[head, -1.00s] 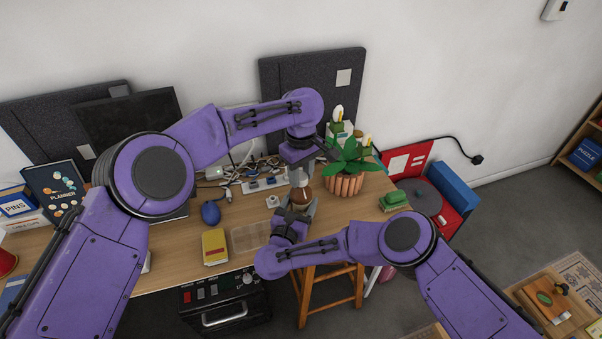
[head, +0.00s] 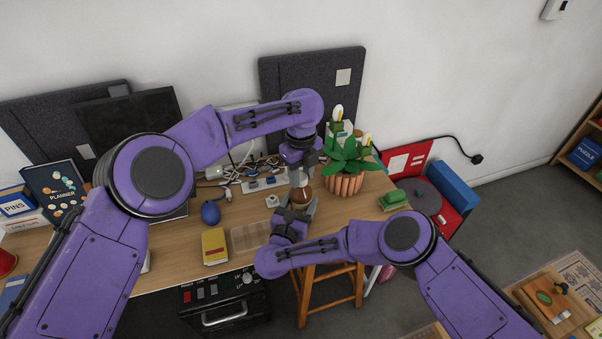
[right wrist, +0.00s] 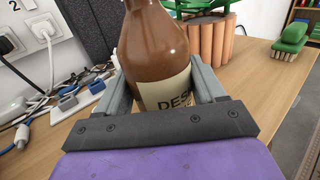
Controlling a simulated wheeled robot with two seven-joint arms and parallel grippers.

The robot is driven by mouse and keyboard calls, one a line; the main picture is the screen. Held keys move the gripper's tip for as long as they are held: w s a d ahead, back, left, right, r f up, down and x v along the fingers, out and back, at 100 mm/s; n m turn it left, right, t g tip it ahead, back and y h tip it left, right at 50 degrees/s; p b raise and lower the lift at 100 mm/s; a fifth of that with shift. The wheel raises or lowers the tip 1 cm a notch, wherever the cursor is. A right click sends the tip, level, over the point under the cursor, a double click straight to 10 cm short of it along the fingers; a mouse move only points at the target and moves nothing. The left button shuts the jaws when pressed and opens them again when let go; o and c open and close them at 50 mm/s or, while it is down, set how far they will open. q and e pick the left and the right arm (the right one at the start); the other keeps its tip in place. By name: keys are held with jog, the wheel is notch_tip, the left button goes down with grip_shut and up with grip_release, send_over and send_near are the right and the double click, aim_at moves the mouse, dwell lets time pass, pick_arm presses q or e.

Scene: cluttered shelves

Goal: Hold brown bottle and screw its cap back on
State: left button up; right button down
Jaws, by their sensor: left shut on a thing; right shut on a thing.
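The brown bottle (head: 302,196) stands upright near the front edge of the desk. My right gripper (head: 296,211) is shut on its body from the front. In the right wrist view, the fingers of this gripper (right wrist: 160,83) clasp both sides of the brown bottle (right wrist: 156,45) with its cream label; its top is cut off by the frame. My left gripper (head: 301,172) points down right above the bottle, at its neck, and is shut on the cap. The cap itself is hidden by the fingers.
A potted plant (head: 345,184) stands close to the right of the bottle. A power strip (head: 262,184) and cables lie behind left. A stool (head: 331,291) stands below the desk.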

pick_arm(q)
jog(key=m, duration=0.3)
jog(key=o, duration=1.3)
jog(key=shift+c, duration=0.2)
notch_tip(320, 180, up, 12)
pick_arm(e)
grip_release()
jog(key=shift+s+a, duration=0.1)
